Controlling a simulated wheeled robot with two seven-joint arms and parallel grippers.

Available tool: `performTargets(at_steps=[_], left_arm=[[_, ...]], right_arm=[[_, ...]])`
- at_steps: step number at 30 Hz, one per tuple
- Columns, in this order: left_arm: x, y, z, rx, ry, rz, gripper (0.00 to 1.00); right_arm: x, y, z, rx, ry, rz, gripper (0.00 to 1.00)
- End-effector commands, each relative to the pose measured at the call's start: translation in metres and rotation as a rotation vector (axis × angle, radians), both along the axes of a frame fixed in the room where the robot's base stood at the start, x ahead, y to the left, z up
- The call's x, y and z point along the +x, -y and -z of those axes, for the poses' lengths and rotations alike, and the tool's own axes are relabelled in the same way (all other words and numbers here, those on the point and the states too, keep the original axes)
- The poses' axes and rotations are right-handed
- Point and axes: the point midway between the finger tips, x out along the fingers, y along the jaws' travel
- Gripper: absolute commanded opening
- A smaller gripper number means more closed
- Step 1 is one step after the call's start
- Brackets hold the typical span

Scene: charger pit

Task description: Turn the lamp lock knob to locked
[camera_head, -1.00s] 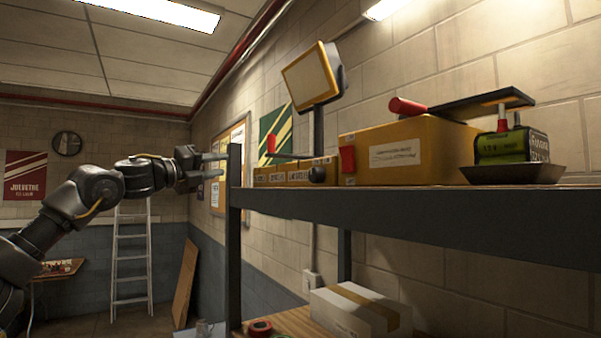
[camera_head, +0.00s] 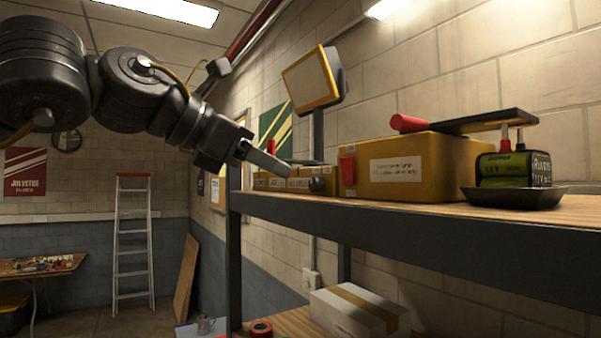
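A yellow-framed lamp (camera_head: 312,78) stands on a dark post at the back of the shelf, its face tilted to the left. A red-tipped lever (camera_head: 271,147) shows left of the post, partly behind my gripper. My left gripper (camera_head: 278,168) reaches in from the left above the shelf's left end, its tips pointing right and down, a little left of the knob. Its fingers overlap in this view, so its opening is hidden. My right gripper is out of view.
The shelf (camera_head: 430,222) holds several small yellow boxes (camera_head: 298,185), a large yellow box (camera_head: 400,165) with a red-handled tool (camera_head: 470,121), and a green battery (camera_head: 505,170) in a dark tray (camera_head: 515,197). A carton (camera_head: 358,312) and red tape roll (camera_head: 260,329) lie below.

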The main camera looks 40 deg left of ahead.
Motion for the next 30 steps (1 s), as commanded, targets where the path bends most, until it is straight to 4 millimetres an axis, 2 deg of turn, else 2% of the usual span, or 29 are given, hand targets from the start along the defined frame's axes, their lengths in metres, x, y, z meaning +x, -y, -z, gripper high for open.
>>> performTargets(at_steps=[3,10,15,23,26,30], left_arm=[[0.022,0.004,0.006,-0.003,-0.006,0.001,0.34],[0.053,0.01,0.019,-0.002,-0.004,0.0,0.34],[0.062,0.012,0.024,-0.004,0.0,0.001,0.34],[0.064,0.012,0.026,-0.004,0.001,0.0,0.34],[0.064,0.012,0.025,-0.004,0.001,0.0,0.25],[0.064,0.012,0.025,-0.004,0.001,-0.001,0.07]], right_arm=[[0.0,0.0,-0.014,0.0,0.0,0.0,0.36],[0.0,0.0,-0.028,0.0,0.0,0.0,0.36],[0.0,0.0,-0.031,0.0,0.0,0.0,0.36],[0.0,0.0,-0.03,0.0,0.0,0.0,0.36],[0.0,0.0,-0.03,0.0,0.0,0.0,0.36],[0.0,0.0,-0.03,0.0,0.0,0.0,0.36]])
